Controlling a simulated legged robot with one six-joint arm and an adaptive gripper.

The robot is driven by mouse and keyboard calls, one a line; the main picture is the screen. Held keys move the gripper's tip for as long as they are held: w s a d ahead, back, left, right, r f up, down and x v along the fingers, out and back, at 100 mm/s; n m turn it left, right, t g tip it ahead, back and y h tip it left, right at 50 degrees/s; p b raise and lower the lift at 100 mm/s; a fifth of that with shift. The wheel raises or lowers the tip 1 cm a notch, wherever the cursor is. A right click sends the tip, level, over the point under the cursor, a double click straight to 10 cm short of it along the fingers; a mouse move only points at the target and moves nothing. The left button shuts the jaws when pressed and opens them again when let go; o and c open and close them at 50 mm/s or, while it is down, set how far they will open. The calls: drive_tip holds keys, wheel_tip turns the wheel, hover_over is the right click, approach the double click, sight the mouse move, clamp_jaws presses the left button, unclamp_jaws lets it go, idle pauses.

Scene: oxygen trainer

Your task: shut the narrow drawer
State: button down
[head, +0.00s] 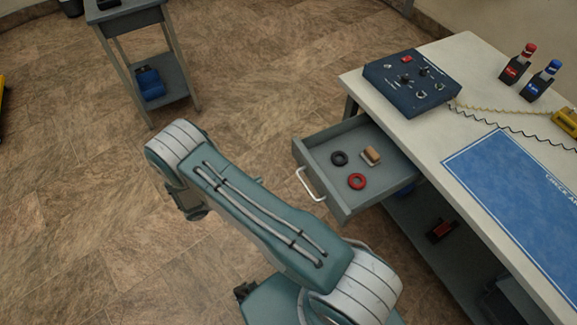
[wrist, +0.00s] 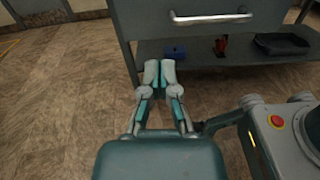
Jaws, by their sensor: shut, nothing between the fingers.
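The narrow drawer (head: 335,206) is grey and stands pulled out from the bench in the head view, with a pale bar handle (head: 311,184) on its front. It holds a black ring (head: 339,158), a red ring (head: 357,181) and a tan piece (head: 371,155). The wrist view shows a grey front with the handle (wrist: 210,17) at the top. My gripper (wrist: 160,64) is shut and empty, and in the picture its fingertips lie below and left of the handle, apart from it. The head view does not clearly show my gripper; my arm hides that area.
The white bench top (head: 447,138) carries a dark blue control box (head: 408,82), two small bottles and a blue mat (head: 520,200). A lower shelf (wrist: 225,55) holds a few items. A small grey side table (head: 125,14) stands at the upper left. Open tiled floor lies left of the drawer.

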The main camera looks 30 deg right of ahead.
drive_tip(key=f, duration=0.1)
approach(302, 162)
drive_tip(key=shift+n+t, duration=0.3)
drive_tip(key=d, duration=0.7)
drive_tip(key=shift+d+f, duration=0.25)
drive_tip(key=shift+d, duration=0.1)
drive_tip(key=d, duration=1.8)
drive_tip(key=w+d, duration=0.1)
drive_tip(key=d, duration=0.8)
drive_tip(key=shift+d, duration=0.35)
drive_tip(key=shift+w+d, duration=0.1)
drive_tip(key=shift+d, duration=0.7)
drive_tip(key=shift+d+r, duration=0.1)
drive_tip(key=shift+r, duration=0.05)
